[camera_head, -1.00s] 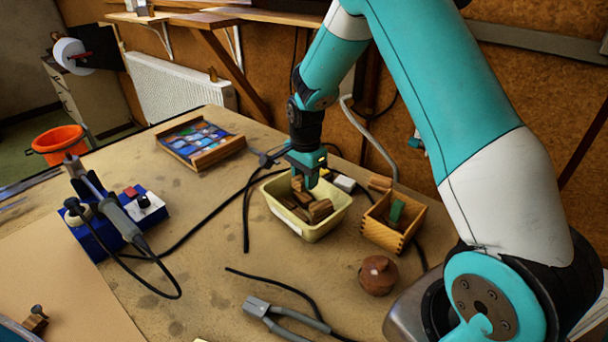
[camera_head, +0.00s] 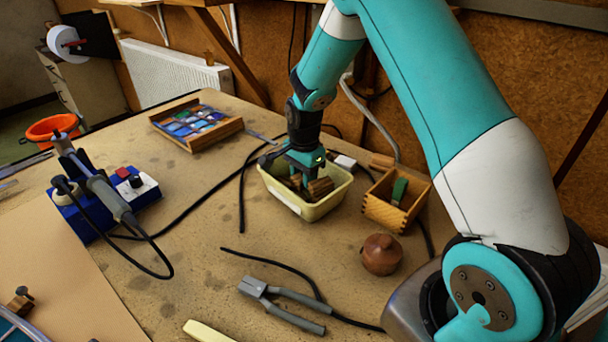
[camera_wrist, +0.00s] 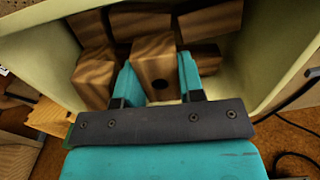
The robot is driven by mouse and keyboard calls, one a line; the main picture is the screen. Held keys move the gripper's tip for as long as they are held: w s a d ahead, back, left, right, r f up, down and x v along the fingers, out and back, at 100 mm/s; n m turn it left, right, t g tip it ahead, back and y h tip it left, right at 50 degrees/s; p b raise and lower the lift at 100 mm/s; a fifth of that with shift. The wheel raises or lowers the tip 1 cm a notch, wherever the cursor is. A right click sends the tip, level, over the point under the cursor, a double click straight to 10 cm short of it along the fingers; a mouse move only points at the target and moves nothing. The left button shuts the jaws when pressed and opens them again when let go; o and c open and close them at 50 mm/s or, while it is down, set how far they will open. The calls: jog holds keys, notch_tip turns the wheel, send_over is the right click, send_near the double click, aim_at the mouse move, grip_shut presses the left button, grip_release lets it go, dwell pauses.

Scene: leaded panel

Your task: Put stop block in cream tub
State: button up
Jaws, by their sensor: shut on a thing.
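The cream tub (camera_head: 314,211) stands on the bench with several brown wooden blocks inside. Its inner wall also shows in the wrist view (camera_wrist: 262,50). My gripper (camera_head: 305,170) is down inside the tub. Whether the held block rests on the tub floor cannot be told.
A wooden box (camera_head: 386,212) with a green piece stands right of the tub. A round brown pot (camera_head: 381,254) and grey pliers (camera_head: 284,300) lie in front. A blue soldering station (camera_head: 104,205) and a tray of coloured glass (camera_head: 196,124) are left. Black cables cross the bench.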

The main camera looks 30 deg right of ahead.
jog(key=o, duration=1)
notch_tip(320, 180, up, 10)
jog(key=p, duration=0.7)
jog(key=shift+p, duration=0.3)
dwell(0.3)
dwell(0.3)
